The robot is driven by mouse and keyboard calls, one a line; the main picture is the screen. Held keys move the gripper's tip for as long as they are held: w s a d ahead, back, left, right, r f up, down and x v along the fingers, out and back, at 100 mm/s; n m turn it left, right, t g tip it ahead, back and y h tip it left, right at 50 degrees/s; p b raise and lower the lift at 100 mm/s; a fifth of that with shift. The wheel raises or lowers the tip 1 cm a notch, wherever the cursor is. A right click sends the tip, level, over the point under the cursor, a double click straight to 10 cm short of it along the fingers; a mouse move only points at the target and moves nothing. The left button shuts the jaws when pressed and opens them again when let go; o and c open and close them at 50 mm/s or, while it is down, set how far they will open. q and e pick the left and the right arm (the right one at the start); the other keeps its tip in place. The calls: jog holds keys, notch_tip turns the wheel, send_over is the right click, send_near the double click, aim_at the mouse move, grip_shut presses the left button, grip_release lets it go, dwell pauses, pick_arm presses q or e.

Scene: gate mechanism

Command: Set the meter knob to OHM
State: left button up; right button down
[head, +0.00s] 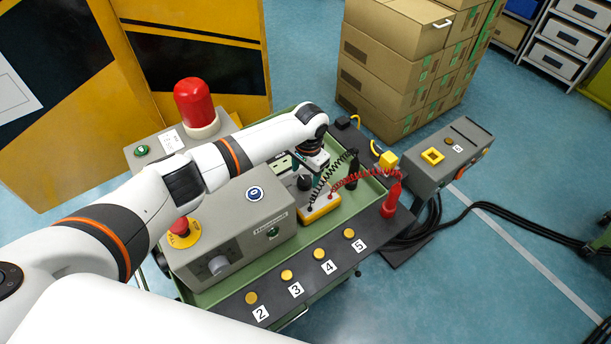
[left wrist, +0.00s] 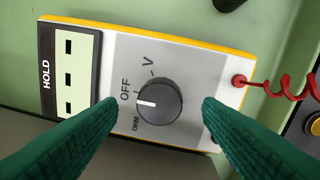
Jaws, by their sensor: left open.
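The yellow-edged multimeter (head: 322,207) lies in the green tray, with red and black coiled leads. In the left wrist view its grey face (left wrist: 200,75) carries a round dark knob (left wrist: 165,98) with a white pointer. The labels V, OFF and OHM run down the knob's left side. The pointer faces left, between OFF and OHM, close to the OFF tick. My left gripper (left wrist: 160,108) is open, its green fingertips on either side of the knob with gaps to it. In the head view the left gripper (head: 308,168) is above the meter. My right gripper is not in view.
A grey box (head: 232,230) with a red stop button (head: 181,227) stands left of the meter. Red (head: 391,199) and black (head: 352,171) probes stand to its right. Numbered yellow buttons (head: 319,254) line the front edge. A red beacon (head: 195,103) stands behind my arm.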

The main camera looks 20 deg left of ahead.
aim_at(305, 182)
pick_arm(q)
jog(key=shift+f, duration=1.15)
jog(key=shift+a+f, duration=0.1)
jog(key=shift+c, duration=0.7)
jog(key=c, duration=0.8)
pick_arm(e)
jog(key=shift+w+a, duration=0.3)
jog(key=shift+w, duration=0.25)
